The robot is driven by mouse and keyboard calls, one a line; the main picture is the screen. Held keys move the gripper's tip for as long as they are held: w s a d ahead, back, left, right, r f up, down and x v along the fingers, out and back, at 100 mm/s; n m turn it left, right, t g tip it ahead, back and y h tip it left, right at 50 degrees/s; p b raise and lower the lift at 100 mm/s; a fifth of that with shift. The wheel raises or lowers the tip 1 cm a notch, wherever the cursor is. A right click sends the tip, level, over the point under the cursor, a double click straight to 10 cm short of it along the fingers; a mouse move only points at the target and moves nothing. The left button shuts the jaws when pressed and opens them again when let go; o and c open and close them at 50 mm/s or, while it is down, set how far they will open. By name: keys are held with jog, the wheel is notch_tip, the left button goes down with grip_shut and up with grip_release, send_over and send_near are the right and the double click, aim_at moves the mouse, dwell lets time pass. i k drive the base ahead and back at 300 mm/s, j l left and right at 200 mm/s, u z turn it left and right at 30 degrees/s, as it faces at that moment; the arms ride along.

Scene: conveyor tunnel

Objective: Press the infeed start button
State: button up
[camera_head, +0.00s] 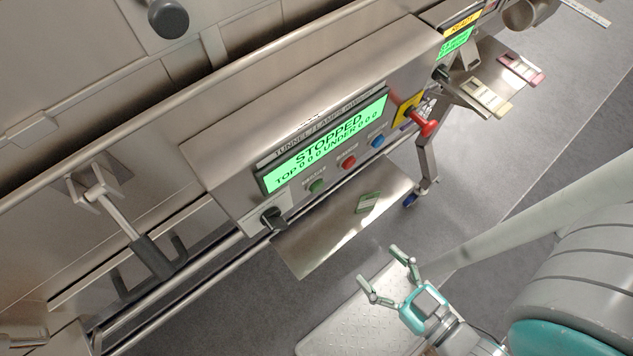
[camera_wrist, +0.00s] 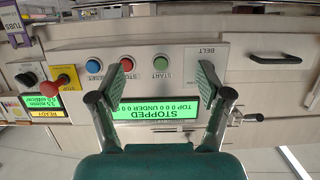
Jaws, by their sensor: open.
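The green start button (camera_head: 316,186) is on the lower face of the steel control panel (camera_head: 215,165), left of the red stop button (camera_head: 347,161) and the blue reset button (camera_head: 377,140). The panel's green display (camera_head: 325,143) reads STOPPED. In the wrist view, which is upside down, the start button (camera_wrist: 161,62) lies between my two fingertips in the picture, with "START" legible beside it. My gripper (camera_head: 380,267) is open and empty, apart from the panel, out in front over the floor; it also shows in the wrist view (camera_wrist: 166,76).
A red mushroom button (camera_head: 424,125) on a yellow plate juts from the panel's right end. A black selector knob (camera_head: 272,218) sits at its left end. A second READY display (camera_head: 462,24) stands farther right.

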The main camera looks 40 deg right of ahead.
aim_at(316, 186)
jog(key=i+l+z, duration=0.1)
jog(key=l+z, duration=0.3)
jog(key=i+l+z, duration=0.15)
jog(key=z, duration=0.25)
jog(key=j+z, duration=0.15)
jog(key=z, duration=0.15)
jog(key=k+j+z, duration=0.1)
jog(key=z, duration=0.2)
jog(key=k+j+z, duration=0.2)
jog(key=j+z, duration=0.15)
jog(key=k+j+z, duration=0.75)
jog(key=k, duration=0.45)
jog(key=k+z, duration=0.35)
jog(key=k, duration=0.55)
